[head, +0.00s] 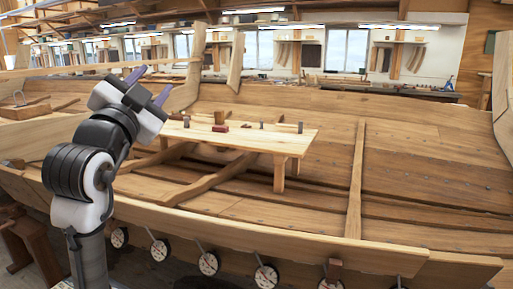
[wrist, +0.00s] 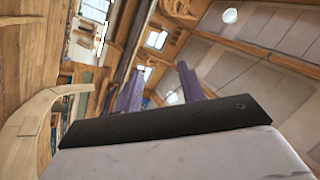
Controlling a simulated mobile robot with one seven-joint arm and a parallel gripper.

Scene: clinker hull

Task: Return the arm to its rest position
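My gripper (head: 149,86) is raised at the left of the head view, in front of the wooden hull. Its two purple fingers are spread apart, with nothing between them. The arm is bent, and the fingers point up and to the right, clear of any surface. In the wrist view my gripper (wrist: 160,88) also shows two purple fingers apart and empty. Behind them are the ceiling, windows and a curved timber (wrist: 35,118).
Several round dial-like discs (head: 208,263) line the near plank. A workbench (head: 400,90) runs along the back. Air around the gripper looks free.

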